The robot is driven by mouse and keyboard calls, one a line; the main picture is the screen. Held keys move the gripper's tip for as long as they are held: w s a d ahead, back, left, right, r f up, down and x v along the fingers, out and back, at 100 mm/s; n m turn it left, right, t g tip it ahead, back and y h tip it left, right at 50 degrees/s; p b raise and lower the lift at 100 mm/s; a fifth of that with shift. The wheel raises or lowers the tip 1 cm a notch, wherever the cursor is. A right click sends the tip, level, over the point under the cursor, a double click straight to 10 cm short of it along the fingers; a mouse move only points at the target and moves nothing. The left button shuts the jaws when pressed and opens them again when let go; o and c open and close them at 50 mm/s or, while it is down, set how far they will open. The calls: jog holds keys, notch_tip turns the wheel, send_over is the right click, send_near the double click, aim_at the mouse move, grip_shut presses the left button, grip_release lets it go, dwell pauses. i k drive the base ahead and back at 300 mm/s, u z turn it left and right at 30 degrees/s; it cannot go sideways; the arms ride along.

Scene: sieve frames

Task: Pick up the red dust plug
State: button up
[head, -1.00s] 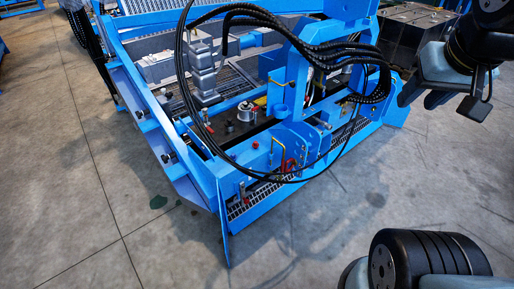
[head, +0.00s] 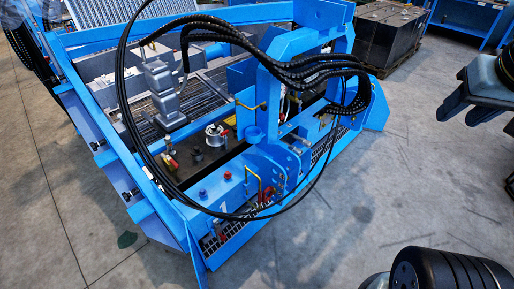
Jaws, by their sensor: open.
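A small red cap that looks like the red dust plug (head: 227,176) sits on the blue front beam of the machine, in the middle of the head view. A dark blue cap (head: 202,194) is just left of it on the same beam. Other red parts (head: 268,196), perhaps levers, lie lower right beside a yellow bent handle. My arm's links show at the right edge, well apart from the plug. The gripper's fingertips cannot be made out in this view.
Black hoses (head: 318,70) loop from the blue upright frame (head: 283,75) out over the beam and around the caps. A grey block (head: 162,90) and a silver cylinder (head: 215,135) stand behind. Bare concrete floor (head: 350,225) lies in front and right.

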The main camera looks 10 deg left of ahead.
aim_at(227, 175)
jog(key=u, duration=0.15)
jog(key=i, duration=1.25)
jog(key=u, duration=0.65)
jog(key=k, duration=0.9)
jog(key=u, duration=0.2)
jog(key=i, duration=0.9)
jog(key=z, duration=0.05)
